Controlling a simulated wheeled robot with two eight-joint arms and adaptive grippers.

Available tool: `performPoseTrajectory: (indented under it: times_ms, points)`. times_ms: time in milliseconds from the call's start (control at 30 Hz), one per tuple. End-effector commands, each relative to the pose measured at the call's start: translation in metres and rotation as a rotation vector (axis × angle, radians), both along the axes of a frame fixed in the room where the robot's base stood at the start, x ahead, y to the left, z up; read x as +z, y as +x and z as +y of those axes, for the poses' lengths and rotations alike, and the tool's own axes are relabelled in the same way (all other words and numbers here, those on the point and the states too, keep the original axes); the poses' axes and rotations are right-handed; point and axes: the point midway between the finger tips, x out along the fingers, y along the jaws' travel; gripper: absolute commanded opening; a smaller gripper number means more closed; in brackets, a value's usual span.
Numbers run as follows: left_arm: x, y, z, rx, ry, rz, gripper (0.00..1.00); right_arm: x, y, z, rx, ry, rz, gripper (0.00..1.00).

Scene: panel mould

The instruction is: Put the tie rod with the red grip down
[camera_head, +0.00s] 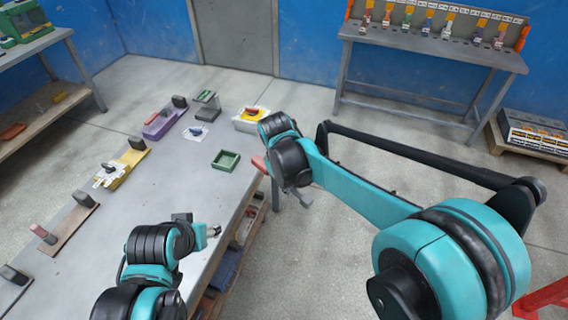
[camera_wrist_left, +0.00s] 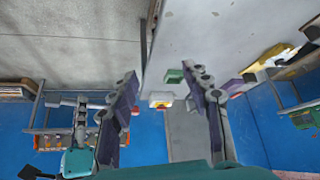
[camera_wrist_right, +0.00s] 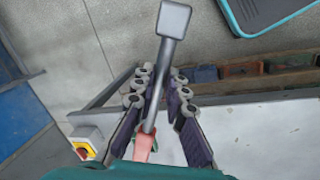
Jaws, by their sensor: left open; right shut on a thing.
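The tie rod shows in the right wrist view as a grey rod (camera_wrist_right: 157,85) with a square grey head (camera_wrist_right: 173,19) and a red grip (camera_wrist_right: 144,147). My right gripper (camera_wrist_right: 158,90) is shut on it. In the head view the red grip (camera_head: 260,164) pokes out left of my right gripper (camera_head: 280,172), by the table's right edge. The rod's head end (camera_head: 302,195) points out past that edge. My left gripper (camera_head: 205,232) is open and empty over the near right part of the table; its spread fingers show in the left wrist view (camera_wrist_left: 163,78).
The grey table (camera_head: 200,185) bears a green tray (camera_head: 226,160), a purple fixture (camera_head: 164,122), a yellow fixture (camera_head: 125,167), a brown board (camera_head: 68,226) and a yellow switch box (camera_head: 250,118). Its middle is bare. A rack table (camera_head: 435,42) stands at the back.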

Motion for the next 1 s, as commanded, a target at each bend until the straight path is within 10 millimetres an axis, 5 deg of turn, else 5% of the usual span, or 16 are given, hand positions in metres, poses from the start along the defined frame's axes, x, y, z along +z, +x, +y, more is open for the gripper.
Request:
performPoseTrajectory:
  times_ms: [500,733,1000]
  points:
    - [0.088,0.116,-0.046,0.21,-0.219,0.34,0.48,0.0,0.0,0.0,-0.003,0.0,0.0,0.0]
    - [0.102,0.171,-0.073,0.318,-0.284,0.514,0.48,0.0,0.0,-0.001,-0.003,0.0,0.0,0.0]
    - [0.096,0.227,-0.107,0.447,-0.322,0.719,0.48,0.0,0.0,-0.001,-0.003,0.0,0.0,0.0]
